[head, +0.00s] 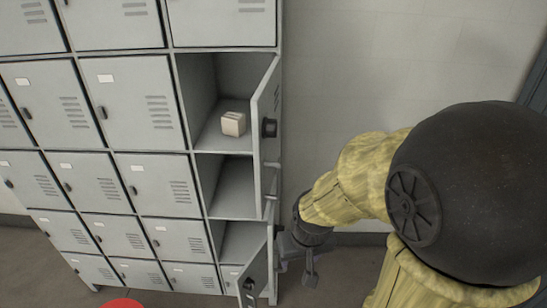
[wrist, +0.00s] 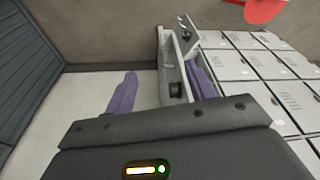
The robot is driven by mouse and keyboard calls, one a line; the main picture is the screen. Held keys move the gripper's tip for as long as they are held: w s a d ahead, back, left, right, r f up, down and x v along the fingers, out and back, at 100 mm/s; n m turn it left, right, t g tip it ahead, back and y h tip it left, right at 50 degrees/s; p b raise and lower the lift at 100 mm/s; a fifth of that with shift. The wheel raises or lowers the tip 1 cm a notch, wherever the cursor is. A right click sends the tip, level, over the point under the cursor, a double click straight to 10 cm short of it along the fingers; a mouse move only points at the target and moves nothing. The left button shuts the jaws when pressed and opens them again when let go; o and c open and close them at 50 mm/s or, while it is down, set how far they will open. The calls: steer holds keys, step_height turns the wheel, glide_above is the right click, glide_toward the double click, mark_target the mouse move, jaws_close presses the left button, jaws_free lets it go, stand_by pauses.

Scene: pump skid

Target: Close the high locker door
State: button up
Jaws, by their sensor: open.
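The high locker door (head: 266,120) stands swung open at the right edge of the locker bank, seen nearly edge-on, with a black knob on its outer face. Its open compartment (head: 206,95) shows to its left. My gripper (head: 297,264) is open and empty, to the right of the open doors and lower in the picture than the high door's knob. In the wrist view its two purple fingers (wrist: 160,88) show spread apart. An open door with a black knob (wrist: 176,90) appears between them there; I cannot tell whether either finger touches it.
A small pale box (head: 233,123) sits in the high compartment. Below are more open compartments, and a lower open door (head: 256,272) juts out. A red object (head: 121,305) is at the bottom edge. Bare wall (head: 340,60) lies right of the lockers.

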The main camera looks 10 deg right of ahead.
steer(key=shift+w+d+r+m, duration=0.1)
steer(key=shift+w+d+m, duration=0.2)
steer(key=shift+w+d, duration=0.05)
steer(key=c, duration=0.4)
steer(key=shift+w+d+r+m+g+y+b, duration=0.45)
steer(key=shift+w+d+r+m, duration=0.2)
steer(key=shift+w, duration=0.2)
steer(key=c, duration=0.7)
steer(key=w+r+y, duration=0.1)
steer(key=w+d+r+m+y, duration=0.1)
steer(key=r, duration=0.1)
steer(key=w+r+m+y+b, duration=0.1)
steer(key=shift+w+d+r, duration=0.2)
steer(key=shift+d, duration=0.2)
jaws_close()
steer(key=w+d+r+t+y, duration=0.1)
steer(key=d+r+y, duration=0.1)
steer(key=r, duration=0.3)
steer(key=w+d+r+t+y+b, duration=0.1)
steer(key=w+r+y, duration=0.1)
steer(key=r, duration=0.4)
steer(key=shift+w+d+y, duration=0.15)
steer(key=shift+d+y, duration=0.25)
steer(key=shift+y, duration=0.05)
